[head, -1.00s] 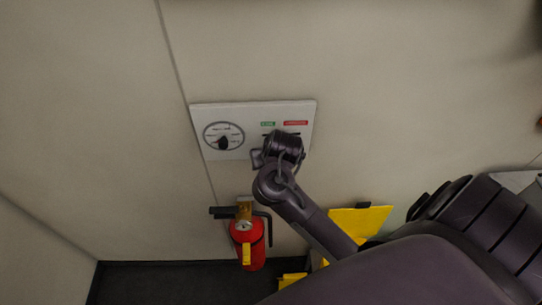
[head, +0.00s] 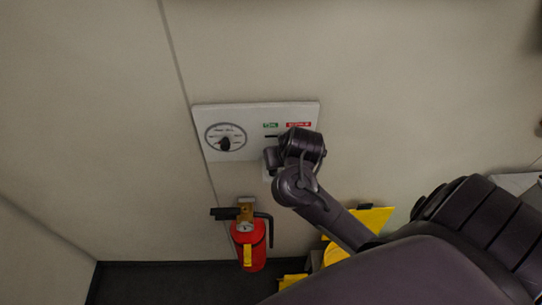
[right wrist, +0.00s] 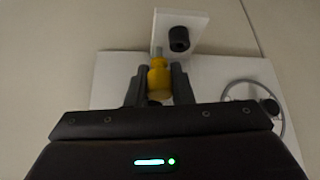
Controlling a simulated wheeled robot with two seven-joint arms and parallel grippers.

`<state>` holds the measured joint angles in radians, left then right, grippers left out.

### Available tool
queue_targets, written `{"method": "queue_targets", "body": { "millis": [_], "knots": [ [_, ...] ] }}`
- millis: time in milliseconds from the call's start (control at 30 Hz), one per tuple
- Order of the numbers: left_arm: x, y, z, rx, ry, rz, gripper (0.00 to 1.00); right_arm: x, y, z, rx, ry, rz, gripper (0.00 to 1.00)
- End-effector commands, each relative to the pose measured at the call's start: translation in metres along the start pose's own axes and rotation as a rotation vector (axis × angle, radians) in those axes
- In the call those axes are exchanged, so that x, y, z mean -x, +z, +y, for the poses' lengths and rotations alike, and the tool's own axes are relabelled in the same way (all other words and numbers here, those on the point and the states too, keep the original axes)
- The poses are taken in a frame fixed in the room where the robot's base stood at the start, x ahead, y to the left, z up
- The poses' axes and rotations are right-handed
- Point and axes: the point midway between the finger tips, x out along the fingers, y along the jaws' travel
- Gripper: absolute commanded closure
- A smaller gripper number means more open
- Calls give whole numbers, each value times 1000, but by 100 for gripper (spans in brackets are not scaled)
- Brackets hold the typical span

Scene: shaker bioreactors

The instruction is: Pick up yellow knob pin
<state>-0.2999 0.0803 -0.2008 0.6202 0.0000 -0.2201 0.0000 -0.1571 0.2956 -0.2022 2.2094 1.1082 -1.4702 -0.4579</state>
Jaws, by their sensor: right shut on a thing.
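The yellow knob pin (right wrist: 159,77) shows in the right wrist view, with a grey metal shaft at its top end. My right gripper (right wrist: 160,88) is shut on its yellow knob, one dark finger on each side. The shaft's end lies at a small white bracket (right wrist: 188,32); I cannot tell whether it is still in it. In the head view my right gripper (head: 272,158) is at the lower right of the white wall panel (head: 205,116), and my arm hides the pin. My left gripper is in neither current view.
The panel carries a round dial (head: 225,138) with a black knob, and green and red labels. A black cylindrical knob (right wrist: 179,38) sits on the bracket. Below the panel hang a red fire extinguisher (head: 240,262) and yellow objects (head: 372,221). The wall left of the panel is clear.

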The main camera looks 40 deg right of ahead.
Motion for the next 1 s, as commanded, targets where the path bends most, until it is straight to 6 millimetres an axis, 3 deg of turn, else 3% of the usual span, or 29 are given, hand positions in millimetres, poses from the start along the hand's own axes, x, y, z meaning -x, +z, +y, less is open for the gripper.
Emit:
{"method": "queue_targets", "body": {
  "millis": [300, 600, 833, 1000],
  "knots": [
    [-2, 2, 0, 0, 0, -2, 64, 62, 23, 60, -2, 1, -4, 100],
    [0, 1, 0, 0, 0, -1, 64, 75, 26, 73, 6, 5, -4, 100],
    [-10, 0, 0, 1, -1, 2, 64, 70, 32, 70, 25, -17, -3, 100],
    [-48, 4, 1, 1, 0, 0, 64, 35, 46, 35, 147, -106, -2, 100]
  ]
}}
